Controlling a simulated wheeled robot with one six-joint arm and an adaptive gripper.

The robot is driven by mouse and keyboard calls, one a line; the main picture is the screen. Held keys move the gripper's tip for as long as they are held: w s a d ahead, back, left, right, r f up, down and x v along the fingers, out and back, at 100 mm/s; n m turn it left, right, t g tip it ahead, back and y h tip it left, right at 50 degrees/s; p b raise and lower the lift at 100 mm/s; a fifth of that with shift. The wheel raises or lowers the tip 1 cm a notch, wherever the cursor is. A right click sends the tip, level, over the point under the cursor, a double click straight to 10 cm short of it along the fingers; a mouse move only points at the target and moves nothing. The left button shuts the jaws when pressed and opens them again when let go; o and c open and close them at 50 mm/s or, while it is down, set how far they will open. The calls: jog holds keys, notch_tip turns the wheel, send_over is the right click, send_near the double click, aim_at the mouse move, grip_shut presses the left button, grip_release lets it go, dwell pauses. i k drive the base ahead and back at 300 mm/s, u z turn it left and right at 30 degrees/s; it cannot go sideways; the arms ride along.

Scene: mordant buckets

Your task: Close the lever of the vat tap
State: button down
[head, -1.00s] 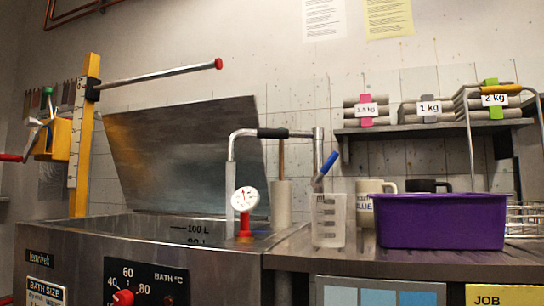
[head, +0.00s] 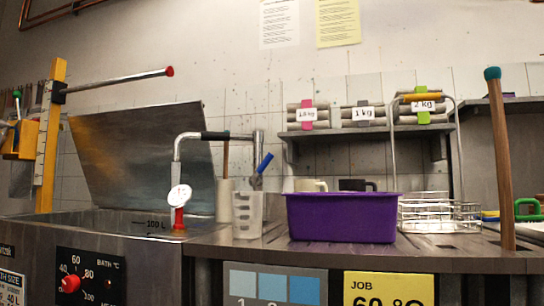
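A lever with a blue handle (head: 265,163) sticks up and right at a slant beside the tap's upright. The lower end of the lever is partly hidden behind a clear measuring jug (head: 248,214). The steel vat (head: 120,232) has its lid (head: 140,150) raised. A white dial with a red base (head: 180,195) stands at the vat's rim. My gripper is not in view.
A purple tub (head: 340,218) stands on the bench right of the jug, with mugs behind it. A wire rack (head: 438,213) and an upright wooden pole (head: 500,160) are further right. A long metal bar with a red knob (head: 168,72) juts over the vat.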

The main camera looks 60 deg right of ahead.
aim_at(261, 168)
jog(key=k, duration=0.4)
jog(key=z, duration=0.7)
